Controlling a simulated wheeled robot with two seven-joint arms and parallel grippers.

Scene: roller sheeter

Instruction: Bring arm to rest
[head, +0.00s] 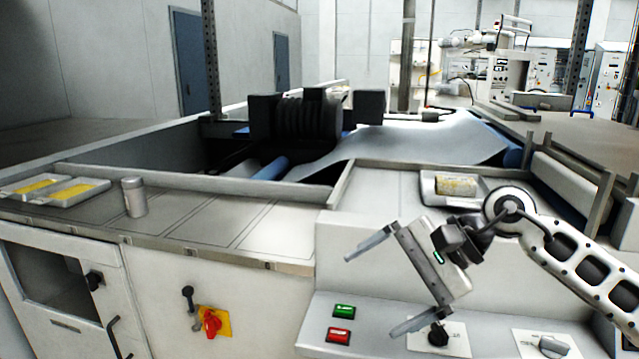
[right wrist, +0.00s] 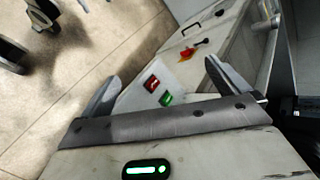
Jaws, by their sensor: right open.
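My right gripper (head: 378,286) is open and empty, held in front of the machine's control panel (head: 318,309) at the lower right of the head view. Its fingers are spread wide apart, and nothing is between them. In the right wrist view the two fingers of the right gripper (right wrist: 161,85) frame the red button (right wrist: 151,83) and the green button (right wrist: 166,99), which lie beyond them. In the head view the green button (head: 344,311) and the red button (head: 338,335) are left of the lower finger. My left gripper is not in view.
A black knob (head: 438,334) sits close to the lower finger; a grey knob (head: 554,346) is further right. A red rotary switch (head: 211,322) is on the front. A metal canister (head: 134,197) and trays (head: 71,191) stand on the ledge. Floor (right wrist: 85,70) is open beside the machine.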

